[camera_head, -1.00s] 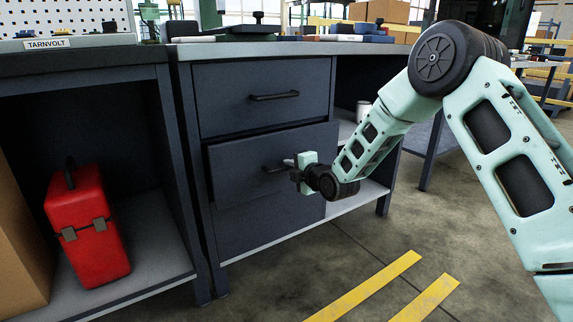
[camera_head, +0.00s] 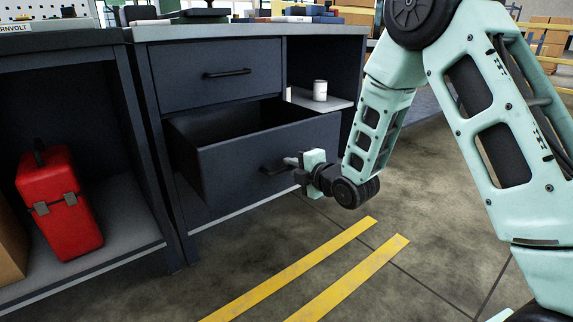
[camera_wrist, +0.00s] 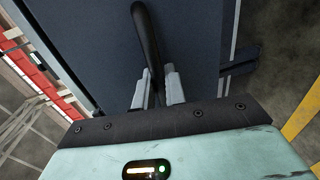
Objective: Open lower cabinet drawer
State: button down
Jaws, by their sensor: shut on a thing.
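The lower drawer (camera_head: 240,160) of the dark grey cabinet is pulled well out, and its empty-looking inside shows from above. Its black bar handle (camera_head: 274,168) is on the front panel. My gripper (camera_head: 292,162) is at the handle, with its fingers on the bar. In the wrist view the handle (camera_wrist: 147,35) runs down between the two grey fingertips (camera_wrist: 158,88), which are closed around it. The upper drawer (camera_head: 215,77) is shut, with its own black handle (camera_head: 227,73).
A red toolbox (camera_head: 62,205) stands in the open bay at left. A white can (camera_head: 320,90) stands on the shelf right of the drawers. Yellow floor lines (camera_head: 340,280) cross open concrete floor in front of the cabinet.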

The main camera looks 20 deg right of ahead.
jog(key=shift+v, duration=0.95)
jog(key=shift+f, duration=0.25)
jog(key=c, duration=1.5)
grip_release()
jog(key=shift+c, duration=0.2)
jog(key=p+v, duration=0.6)
jog(key=v, duration=0.3)
jog(key=shift+r+p, duration=0.4)
jog(key=shift+s+d+p, duration=0.15)
jog(key=shift+s+p, duration=0.05)
jog(key=shift+p, duration=0.35)
